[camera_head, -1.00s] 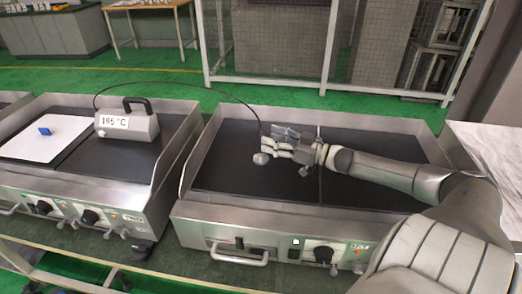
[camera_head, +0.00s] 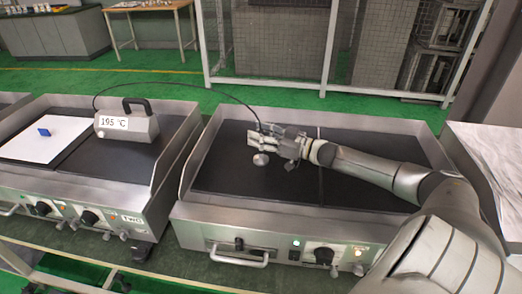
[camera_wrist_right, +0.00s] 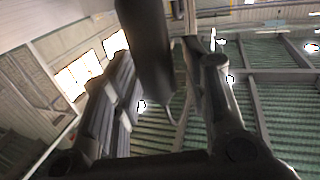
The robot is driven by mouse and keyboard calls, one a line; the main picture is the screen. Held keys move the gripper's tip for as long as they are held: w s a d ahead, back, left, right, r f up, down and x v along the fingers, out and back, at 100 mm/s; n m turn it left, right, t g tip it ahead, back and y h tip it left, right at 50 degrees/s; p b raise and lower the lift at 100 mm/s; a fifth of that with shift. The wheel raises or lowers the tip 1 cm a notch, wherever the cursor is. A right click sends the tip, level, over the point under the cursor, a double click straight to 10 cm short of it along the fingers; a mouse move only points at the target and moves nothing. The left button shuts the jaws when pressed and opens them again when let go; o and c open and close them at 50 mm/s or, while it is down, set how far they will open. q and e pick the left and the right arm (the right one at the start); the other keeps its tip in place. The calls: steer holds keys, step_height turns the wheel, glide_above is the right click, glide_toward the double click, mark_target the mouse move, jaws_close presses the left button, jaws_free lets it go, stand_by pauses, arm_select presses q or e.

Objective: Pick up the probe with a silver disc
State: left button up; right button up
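The probe's silver disc (camera_head: 261,159) shows over the dark plate of the right griddle, just below my right gripper. I cannot tell whether it touches the plate. The gripper covers most of the probe above it, and a thin black cable rises from there. My right gripper (camera_head: 264,138) is around or right beside the probe. In the right wrist view, a dark cylinder (camera_wrist_right: 146,45), seemingly the probe's handle, comes down from the top between the fingers. The right gripper's fingers (camera_wrist_right: 170,95) stand apart, with a gap at the right finger. My left gripper is not in view.
A grey box (camera_head: 128,126) reading 195 °C stands on the left griddle, and the cable arches from it. A white sheet (camera_head: 42,141) with a blue piece lies at the left. Raised metal walls (camera_head: 200,150) edge the griddles. The right griddle's plate is otherwise clear.

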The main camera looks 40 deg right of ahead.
jaws_close()
